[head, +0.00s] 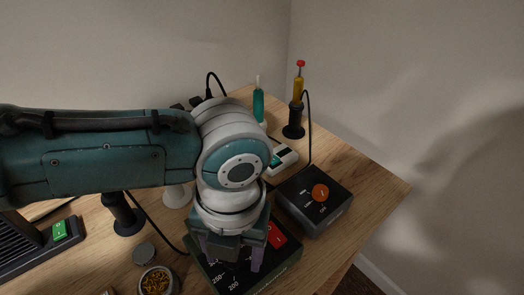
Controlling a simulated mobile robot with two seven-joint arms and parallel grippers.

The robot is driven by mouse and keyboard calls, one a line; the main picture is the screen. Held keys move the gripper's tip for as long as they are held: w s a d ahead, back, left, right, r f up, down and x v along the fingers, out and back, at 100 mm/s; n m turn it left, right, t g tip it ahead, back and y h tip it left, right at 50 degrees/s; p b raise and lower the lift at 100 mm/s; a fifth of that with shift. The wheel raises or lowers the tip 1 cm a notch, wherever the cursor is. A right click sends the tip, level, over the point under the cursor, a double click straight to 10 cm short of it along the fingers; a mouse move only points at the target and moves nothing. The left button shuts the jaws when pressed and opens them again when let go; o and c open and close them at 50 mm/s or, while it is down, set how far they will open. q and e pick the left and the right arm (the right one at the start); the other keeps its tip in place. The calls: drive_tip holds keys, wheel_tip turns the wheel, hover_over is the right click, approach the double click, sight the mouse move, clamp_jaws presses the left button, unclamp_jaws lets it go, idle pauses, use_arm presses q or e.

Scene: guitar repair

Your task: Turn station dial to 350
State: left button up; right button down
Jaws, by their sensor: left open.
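The dark station box (275,267) lies near the front edge of the table, with a red switch (278,235) and white markings such as 250 and 200. Its dial is hidden or too dark to make out beneath my left gripper (231,257). That gripper points down over the box's face with its fingers open, one on each side of the dial area. I cannot tell whether the fingers touch the dial. My right gripper is out of view.
A yellow-handled tool sits in a black stand (294,131) at the back. A round container of brass-coloured bits (156,282) is at the front left. The table's right side is clear.

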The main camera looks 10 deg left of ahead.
sight(239, 260)
use_arm(q)
wheel_tip(239, 260, up, 10)
drive_tip(key=p, duration=0.2)
drive_tip(key=shift+d, duration=0.3)
drive_tip(key=shift+f, duration=0.1)
